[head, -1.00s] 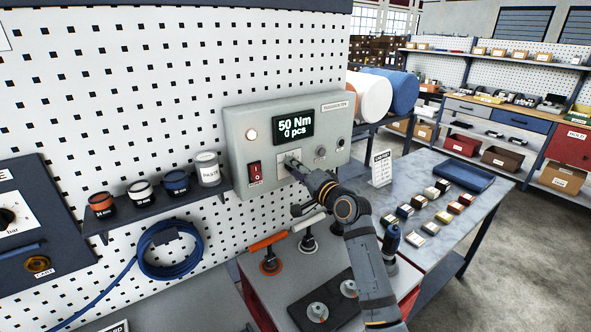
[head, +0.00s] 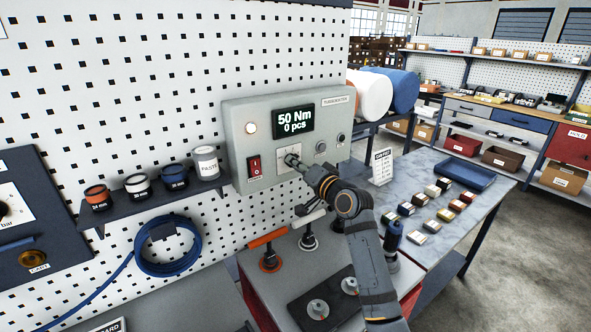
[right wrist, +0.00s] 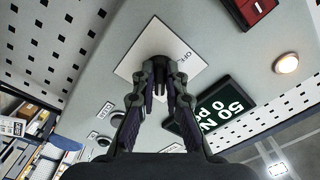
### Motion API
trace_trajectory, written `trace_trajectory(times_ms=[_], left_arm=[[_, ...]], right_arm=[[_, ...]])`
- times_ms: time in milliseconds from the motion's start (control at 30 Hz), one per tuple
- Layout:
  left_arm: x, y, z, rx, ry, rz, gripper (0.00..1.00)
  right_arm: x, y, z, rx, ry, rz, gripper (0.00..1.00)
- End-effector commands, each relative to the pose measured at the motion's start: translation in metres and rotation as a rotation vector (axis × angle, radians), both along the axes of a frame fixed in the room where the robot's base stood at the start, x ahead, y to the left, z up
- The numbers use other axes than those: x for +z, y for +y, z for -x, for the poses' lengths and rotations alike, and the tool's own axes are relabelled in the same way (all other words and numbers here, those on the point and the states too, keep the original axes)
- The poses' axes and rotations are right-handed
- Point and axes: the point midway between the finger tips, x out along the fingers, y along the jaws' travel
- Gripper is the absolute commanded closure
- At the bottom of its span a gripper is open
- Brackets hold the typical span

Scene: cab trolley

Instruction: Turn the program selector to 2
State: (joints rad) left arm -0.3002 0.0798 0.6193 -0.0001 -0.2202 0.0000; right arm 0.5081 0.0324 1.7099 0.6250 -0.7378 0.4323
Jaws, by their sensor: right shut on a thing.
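The program selector is a dark knob (right wrist: 157,66) on a white square plate (right wrist: 137,71) on the front of the grey control box (head: 236,134). In the head view the plate (head: 282,164) is partly hidden by my right gripper (head: 294,162). In the right wrist view that gripper (right wrist: 160,88) has its fingers closed around the knob, covering most of it. The word "OFF" shows at one edge of the plate; the other markings and the pointer cannot be made out. The display (head: 293,122) reads 50 Nm, 0 pcs. My left gripper is not in view.
A red rocker switch (head: 254,166) sits left of the plate, and a small knob (head: 320,146) sits to its right. A shelf (head: 150,203) with several pots is at the left. Levers, including an orange-handled one (head: 267,238), stand below the box.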

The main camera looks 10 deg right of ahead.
Motion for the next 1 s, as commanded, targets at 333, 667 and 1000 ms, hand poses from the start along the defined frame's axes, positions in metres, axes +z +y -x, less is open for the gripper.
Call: trace_trajectory(times_ms=[333, 667, 1000], left_arm=[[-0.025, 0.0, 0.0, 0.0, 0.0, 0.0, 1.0], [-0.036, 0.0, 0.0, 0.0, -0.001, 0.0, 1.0], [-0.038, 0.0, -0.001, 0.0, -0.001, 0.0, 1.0]], right_arm=[[-0.004, -0.001, 0.0, -0.001, -0.107, 0.26, 1.0], [-0.002, -0.001, 0.0, 0.0, -0.17, 0.415, 1.0], [-0.002, -0.001, 0.0, 0.001, -0.188, 0.463, 1.0]])
